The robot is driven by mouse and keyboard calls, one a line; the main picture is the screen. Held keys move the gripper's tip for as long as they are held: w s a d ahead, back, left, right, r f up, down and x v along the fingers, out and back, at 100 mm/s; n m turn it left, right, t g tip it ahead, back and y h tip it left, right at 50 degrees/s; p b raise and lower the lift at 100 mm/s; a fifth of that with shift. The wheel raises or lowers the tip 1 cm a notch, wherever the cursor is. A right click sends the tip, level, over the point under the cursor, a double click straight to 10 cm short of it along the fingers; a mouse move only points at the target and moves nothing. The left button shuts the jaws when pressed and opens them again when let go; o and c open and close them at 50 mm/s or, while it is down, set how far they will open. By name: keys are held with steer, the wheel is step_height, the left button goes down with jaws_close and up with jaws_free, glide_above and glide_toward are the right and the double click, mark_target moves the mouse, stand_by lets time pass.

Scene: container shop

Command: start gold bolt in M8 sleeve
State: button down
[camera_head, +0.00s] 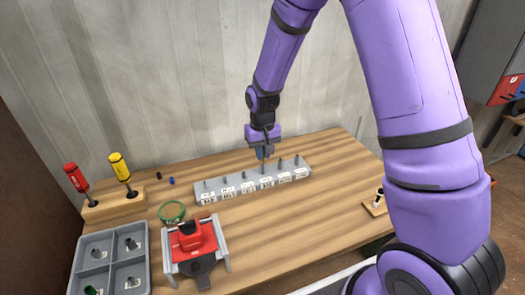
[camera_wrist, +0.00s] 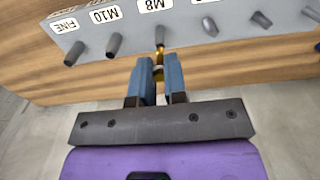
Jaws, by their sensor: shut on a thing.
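My gripper (camera_head: 264,154) is over the grey block (camera_head: 213,200) with its row of upright sleeves. In the wrist view its two blue fingers (camera_wrist: 157,85) are shut on the gold bolt (camera_wrist: 159,71), which shows as a thin gold piece between them. The M8 sleeve (camera_wrist: 159,36) stands by the M8 label, straight beyond the fingers. The bolt's gold end lines up with this sleeve and seems to meet it. I cannot tell whether it is inside or only close. In the head view the gripper hides the bolt.
A red and grey vise (camera_head: 195,243), a green ring (camera_head: 172,211) and a grey compartment tray (camera_head: 110,262) are nearer on the wooden table. Two screwdrivers stand in a wooden holder (camera_head: 114,205) at left. Other sleeves, such as the M10 one (camera_wrist: 114,45), stand close beside.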

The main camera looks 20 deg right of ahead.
steer(key=shift+f, duration=1.75)
stand_by(0.3)
steer(key=m, duration=1.5)
steer(key=shift+a, duration=0.1)
steer(key=m, duration=0.5)
steer(key=c, duration=1.1)
jaws_free()
